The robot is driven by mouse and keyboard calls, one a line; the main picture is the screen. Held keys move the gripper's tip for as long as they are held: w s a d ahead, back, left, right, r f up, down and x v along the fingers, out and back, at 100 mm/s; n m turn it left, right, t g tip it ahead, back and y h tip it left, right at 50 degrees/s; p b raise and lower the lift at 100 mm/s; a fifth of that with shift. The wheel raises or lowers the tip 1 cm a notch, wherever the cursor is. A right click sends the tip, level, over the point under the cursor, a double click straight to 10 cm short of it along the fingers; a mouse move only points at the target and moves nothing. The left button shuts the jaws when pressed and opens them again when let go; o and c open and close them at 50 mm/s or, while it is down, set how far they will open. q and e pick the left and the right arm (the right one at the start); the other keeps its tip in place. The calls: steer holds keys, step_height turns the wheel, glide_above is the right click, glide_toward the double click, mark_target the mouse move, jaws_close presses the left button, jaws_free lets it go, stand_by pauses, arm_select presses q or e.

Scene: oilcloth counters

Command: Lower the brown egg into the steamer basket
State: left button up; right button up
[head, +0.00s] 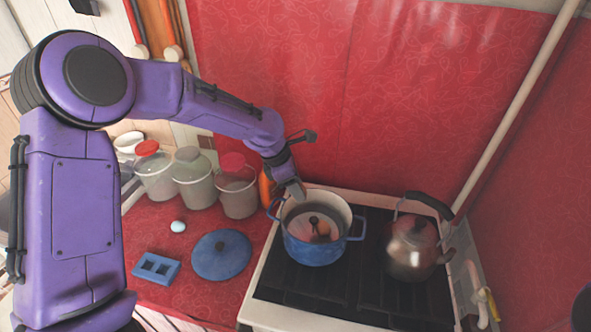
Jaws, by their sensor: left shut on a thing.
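The blue pot (314,251) stands on the stove with the pale steamer basket (299,226) inside it. A dark knob or post (313,221) rises in the basket's middle, with a small brownish shape (323,229) beside it, too small to tell apart clearly. My left gripper (299,194) reaches in over the pot's back left rim, pointing down. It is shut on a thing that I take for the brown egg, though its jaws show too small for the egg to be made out. My right gripper is out of view.
A kettle (412,250) stands right of the pot. On the red counter left of the stove lie a blue lid (221,254), a blue egg holder (156,268) and a pale egg (178,226). Several jars (194,180) stand behind them.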

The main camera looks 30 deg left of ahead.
arm_select(q)
steer(key=f, duration=0.3)
steer(key=shift+w, duration=0.35)
steer(key=shift+s+r, duration=0.1)
steer(key=shift+s, duration=0.15)
steer(key=shift+w+d, duration=0.3)
steer(key=shift+w, duration=0.1)
steer(key=shift+s, duration=0.1)
step_height(320, 180, down, 6)
steer(key=b, duration=0.1)
steer(key=shift+b, duration=0.35)
steer(key=shift+f+b, duration=0.85)
steer(key=shift+f, duration=1.75)
stand_by(1.6)
